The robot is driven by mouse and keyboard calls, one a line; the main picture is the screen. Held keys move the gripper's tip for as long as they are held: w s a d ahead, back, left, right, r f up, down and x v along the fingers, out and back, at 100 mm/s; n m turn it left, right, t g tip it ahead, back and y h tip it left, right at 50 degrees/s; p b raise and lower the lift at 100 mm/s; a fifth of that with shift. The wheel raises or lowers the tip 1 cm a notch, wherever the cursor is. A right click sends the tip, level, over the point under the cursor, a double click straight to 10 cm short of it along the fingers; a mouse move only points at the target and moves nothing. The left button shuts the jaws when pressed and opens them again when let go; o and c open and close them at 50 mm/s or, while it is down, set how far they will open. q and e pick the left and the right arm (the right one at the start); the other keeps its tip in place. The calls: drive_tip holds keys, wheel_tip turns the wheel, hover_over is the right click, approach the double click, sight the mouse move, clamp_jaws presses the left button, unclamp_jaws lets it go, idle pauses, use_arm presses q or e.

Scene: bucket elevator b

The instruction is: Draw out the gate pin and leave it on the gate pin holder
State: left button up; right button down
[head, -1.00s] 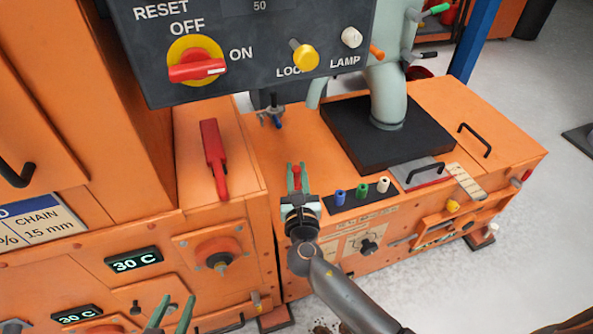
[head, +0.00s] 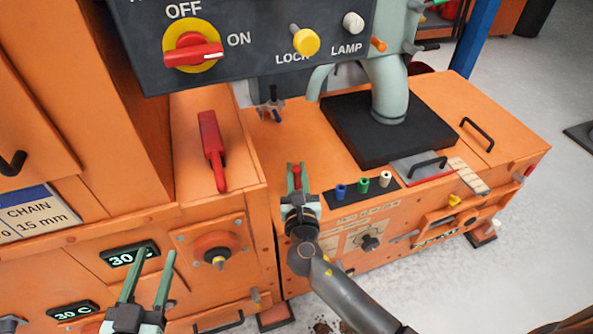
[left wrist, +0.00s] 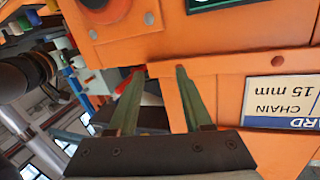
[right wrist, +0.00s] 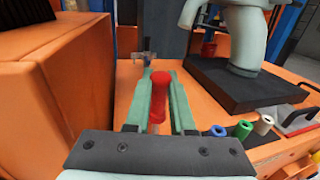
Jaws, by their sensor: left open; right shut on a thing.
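My right gripper (head: 296,172) is shut on a red-headed pin (right wrist: 159,92), which I take to be the gate pin. It stands between the green fingers above the orange housing top, left of a black strip (head: 362,190); its lower end is hidden. The strip carries blue (head: 341,191), green (head: 362,185) and white (head: 385,178) tubes; I cannot tell whether it is the gate pin holder. My left gripper (head: 153,260) is open and empty, in front of the orange panel at lower left; the left wrist view shows its spread fingers (left wrist: 155,90).
A red lever (head: 211,145) stands left of my right gripper. A dark control box (head: 250,50) hangs above. A pale pipe (head: 388,90) on a black plate (head: 390,145) rises behind the strip. The orange top right of the plate is mostly clear.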

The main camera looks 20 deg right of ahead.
sight(296, 186)
drive_tip(key=shift+f+b, duration=0.45)
drive_tip(key=shift+f, duration=0.15)
use_arm(q)
wheel_tip(296, 186, up, 6)
drive_tip(key=shift+d+f+m+t+h, duration=0.15)
drive_tip(key=shift+m+t+h, duration=0.5)
drive_tip(key=shift+t, duration=0.45)
drive_tip(key=shift+r+p, duration=0.45)
idle(0.3)
drive_tip(key=shift+f+b, duration=2)
drive_tip(key=shift+b, duration=0.05)
use_arm(e)
drive_tip(key=shift+f, duration=2.35)
drive_tip(key=c, duration=0.7)
unclamp_jaws()
